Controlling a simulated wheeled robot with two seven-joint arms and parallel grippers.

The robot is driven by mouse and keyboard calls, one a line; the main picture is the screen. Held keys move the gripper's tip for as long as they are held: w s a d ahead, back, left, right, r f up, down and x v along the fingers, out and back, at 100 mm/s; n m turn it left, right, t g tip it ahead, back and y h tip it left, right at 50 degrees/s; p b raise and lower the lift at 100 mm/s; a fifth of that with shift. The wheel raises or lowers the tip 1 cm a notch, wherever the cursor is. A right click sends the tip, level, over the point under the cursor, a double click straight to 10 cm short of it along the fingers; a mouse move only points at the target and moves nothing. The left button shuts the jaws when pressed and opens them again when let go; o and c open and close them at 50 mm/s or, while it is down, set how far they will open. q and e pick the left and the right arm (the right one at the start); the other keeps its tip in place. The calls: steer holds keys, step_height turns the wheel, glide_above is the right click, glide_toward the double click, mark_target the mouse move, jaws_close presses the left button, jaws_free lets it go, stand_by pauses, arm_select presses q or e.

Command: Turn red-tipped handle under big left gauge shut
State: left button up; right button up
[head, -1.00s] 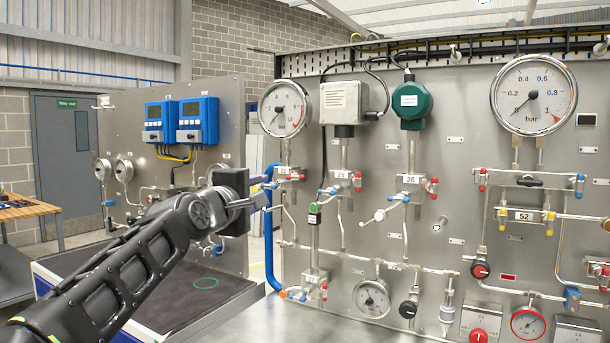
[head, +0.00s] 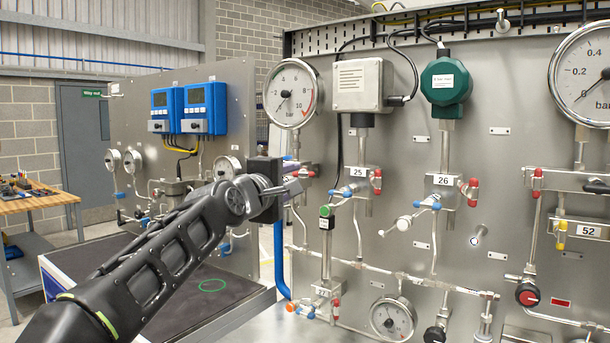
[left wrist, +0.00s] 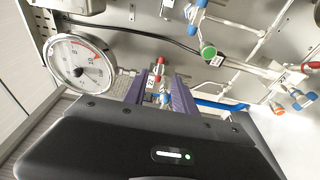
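The big left gauge (head: 293,93) is a white round dial with a red arc, on the steel panel. It also shows in the left wrist view (left wrist: 80,62). Just under it is a small valve with a red-tipped handle (head: 311,174), partly hidden behind my gripper in the head view. In the left wrist view the red tips (left wrist: 158,66) and a blue part (left wrist: 165,98) show between my fingers. My left gripper (head: 287,187) is at the valve. Its two purple fingers (left wrist: 159,92) stand apart on either side of the valve; contact cannot be told. My right gripper is out of view.
A green-capped valve (head: 326,217) on a vertical pipe is right of my gripper. Valve 25 (head: 360,172) and valve 26 (head: 442,182), also with red and blue tips, are farther right. A blue hose (head: 280,262) hangs below. A dark-topped bench (head: 150,303) lies under my arm.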

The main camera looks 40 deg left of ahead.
mark_target(303, 175)
arm_select(q)
steer(key=p+x, duration=0.1)
steer(key=x, duration=0.6)
steer(key=shift+w, duration=0.2)
steer(key=shift+c, duration=0.5)
jaws_close()
